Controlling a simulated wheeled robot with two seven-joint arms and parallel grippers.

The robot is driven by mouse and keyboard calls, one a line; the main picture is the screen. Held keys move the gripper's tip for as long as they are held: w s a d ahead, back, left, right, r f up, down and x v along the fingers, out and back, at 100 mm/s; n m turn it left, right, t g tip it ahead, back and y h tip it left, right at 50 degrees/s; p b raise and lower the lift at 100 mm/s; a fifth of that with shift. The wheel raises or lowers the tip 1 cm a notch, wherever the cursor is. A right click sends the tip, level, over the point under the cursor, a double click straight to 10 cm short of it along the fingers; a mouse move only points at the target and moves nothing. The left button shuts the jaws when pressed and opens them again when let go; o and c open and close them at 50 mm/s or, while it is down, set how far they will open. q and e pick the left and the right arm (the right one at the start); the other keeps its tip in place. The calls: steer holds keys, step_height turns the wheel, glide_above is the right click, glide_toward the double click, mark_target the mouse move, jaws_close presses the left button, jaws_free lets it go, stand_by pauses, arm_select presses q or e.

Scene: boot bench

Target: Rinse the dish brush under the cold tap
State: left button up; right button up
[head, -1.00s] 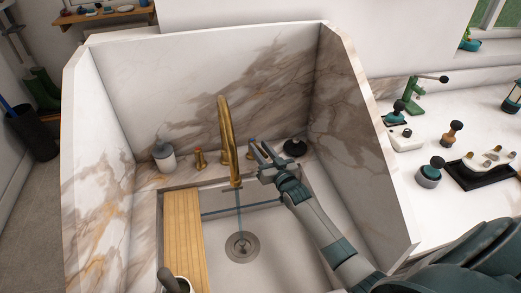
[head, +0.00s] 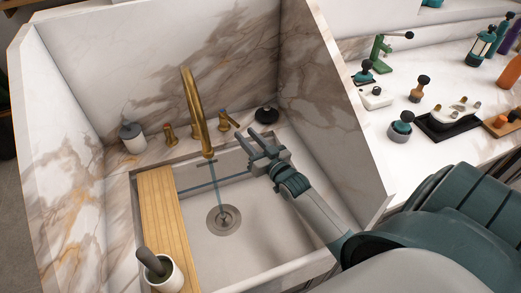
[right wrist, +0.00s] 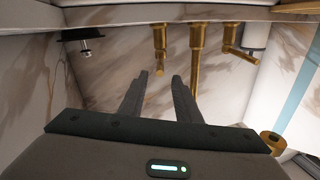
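A dark rounded handle (head: 154,262), possibly the dish brush, stands in a white cup (head: 168,277) at the sink's front left; its lower end is hidden. The brass tap (head: 194,105) stands behind the sink, with a thin bluish stream falling from its spout toward the drain (head: 223,219). A left tap handle (head: 170,135) and a right tap handle (head: 226,122) flank it. My right gripper (head: 257,143) is open and empty over the back right of the sink, apart from the right handle. Its fingers show spread in the right wrist view (right wrist: 160,90). My left gripper is out of view.
A wooden board (head: 165,215) lies across the sink's left side. A soap dispenser (head: 132,137) and a black knobbed disc (head: 266,114) stand on the back ledge. High marble walls enclose the back and sides. Several small items stand on the right counter (head: 385,165).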

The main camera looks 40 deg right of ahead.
steer(key=s+b, duration=0.1)
steer(key=s, duration=0.6)
steer(key=shift+s, duration=0.1)
stand_by(0.4)
